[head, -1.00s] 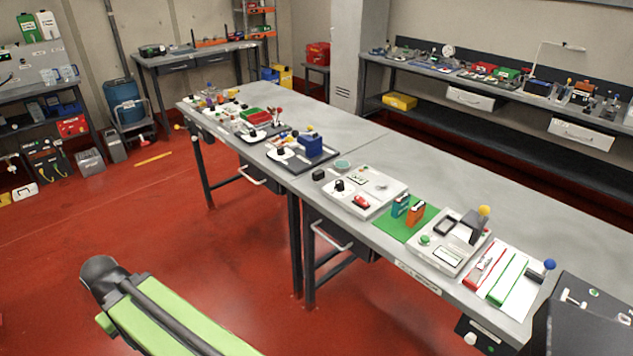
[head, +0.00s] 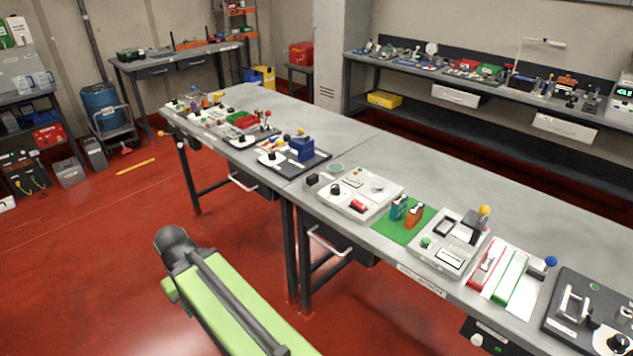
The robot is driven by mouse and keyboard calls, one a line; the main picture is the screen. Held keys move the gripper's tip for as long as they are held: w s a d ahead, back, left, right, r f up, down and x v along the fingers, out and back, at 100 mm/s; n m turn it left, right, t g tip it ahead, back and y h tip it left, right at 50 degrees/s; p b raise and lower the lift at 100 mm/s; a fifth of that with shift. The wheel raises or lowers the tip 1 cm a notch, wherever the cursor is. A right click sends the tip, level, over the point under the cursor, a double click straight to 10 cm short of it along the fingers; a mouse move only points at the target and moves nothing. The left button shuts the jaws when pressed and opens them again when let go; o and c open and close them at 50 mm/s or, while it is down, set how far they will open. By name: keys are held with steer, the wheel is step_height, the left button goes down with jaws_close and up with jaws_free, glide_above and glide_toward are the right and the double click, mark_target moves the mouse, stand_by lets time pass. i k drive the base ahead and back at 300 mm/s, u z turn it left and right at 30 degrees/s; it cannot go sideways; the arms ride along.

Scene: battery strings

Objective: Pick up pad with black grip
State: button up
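A white pad with a black knob-like grip (head: 272,158) lies on the long grey workbench, left of a blue block. A similar white pad with a black grip (head: 240,141) lies farther back on the same bench. A third white piece with a black knob (head: 612,343) is partly cut off at the lower right, on a dark board. I cannot tell which of them is the named pad. My gripper is not in view; only a green and dark link of my arm shows at the bottom, in front of the bench.
The long bench (head: 465,190) has a clear strip along its back. Near its front edge stand a white control box (head: 372,187), a green mat (head: 388,230), a grey-white device (head: 432,255) and red and green bars on a white sheet (head: 536,290). Red floor lies open at left.

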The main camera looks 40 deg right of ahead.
mark_target(313, 180)
steer(key=z, duration=0.05)
steer(key=i, duration=0.95)
steer(key=u, duration=0.05)
